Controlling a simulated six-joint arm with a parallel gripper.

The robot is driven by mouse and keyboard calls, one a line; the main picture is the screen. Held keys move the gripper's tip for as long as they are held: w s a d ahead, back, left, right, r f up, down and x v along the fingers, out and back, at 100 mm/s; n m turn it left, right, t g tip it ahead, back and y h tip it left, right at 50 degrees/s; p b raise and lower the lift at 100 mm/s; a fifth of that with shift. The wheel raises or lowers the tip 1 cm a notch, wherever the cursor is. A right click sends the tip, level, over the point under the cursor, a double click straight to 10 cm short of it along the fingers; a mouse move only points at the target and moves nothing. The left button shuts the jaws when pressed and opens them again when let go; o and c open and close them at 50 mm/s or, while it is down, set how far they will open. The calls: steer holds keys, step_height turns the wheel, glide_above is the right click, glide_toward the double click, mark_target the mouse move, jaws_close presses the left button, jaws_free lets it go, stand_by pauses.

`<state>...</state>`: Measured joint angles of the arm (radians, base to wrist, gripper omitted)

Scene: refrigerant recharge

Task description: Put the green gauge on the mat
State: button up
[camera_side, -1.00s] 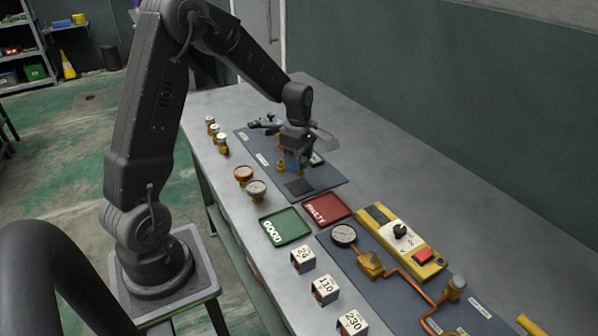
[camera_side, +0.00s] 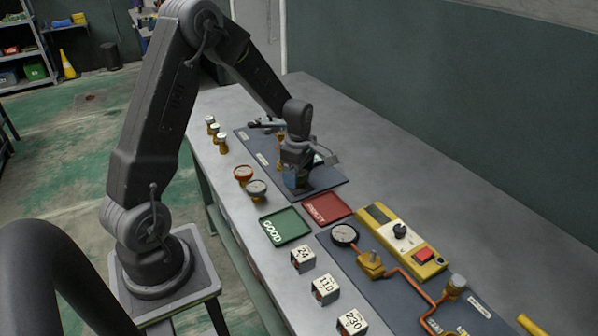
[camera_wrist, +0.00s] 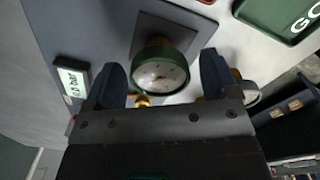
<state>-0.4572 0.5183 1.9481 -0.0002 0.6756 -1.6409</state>
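The green gauge (camera_wrist: 160,68) shows in the wrist view with its white dial towards the camera. It is between the two fingers of my gripper (camera_wrist: 164,72), with a narrow gap visible on each side. My gripper is open around it. A dark square mat (camera_wrist: 185,32) lies just beyond and partly behind the gauge. I cannot tell whether the gauge's brass base touches the mat. In the side view my gripper (camera_side: 296,180) is low over the mat area, hiding the gauge and most of the mat.
Gauges with red (camera_side: 243,173) and grey (camera_side: 257,190) rims stand at the table's left edge. The green GOOD tray (camera_side: 286,226) and red FAULTY tray (camera_side: 326,208) lie in front. A display marked in bar (camera_wrist: 72,80) is left of the fingers in the wrist view.

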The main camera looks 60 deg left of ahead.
step_height(320, 180, up, 12)
steer(key=s+d+r+m+t, duration=0.1)
steer(key=s+d+r+m, duration=0.2)
steer(key=d+r+m, duration=0.25)
steer(key=s+d+r+m+t, duration=0.2)
steer(key=s+d+m, duration=0.4)
steer(key=m, duration=0.3)
steer(key=s+d+r+m+t, duration=0.1)
steer(key=s+d+m+t, duration=0.1)
steer(key=s+d+m, duration=0.5)
steer(key=shift+s+r+m+t, duration=0.3)
steer(key=shift+s+r+m, duration=0.05)
steer(key=shift+s+m, duration=0.85)
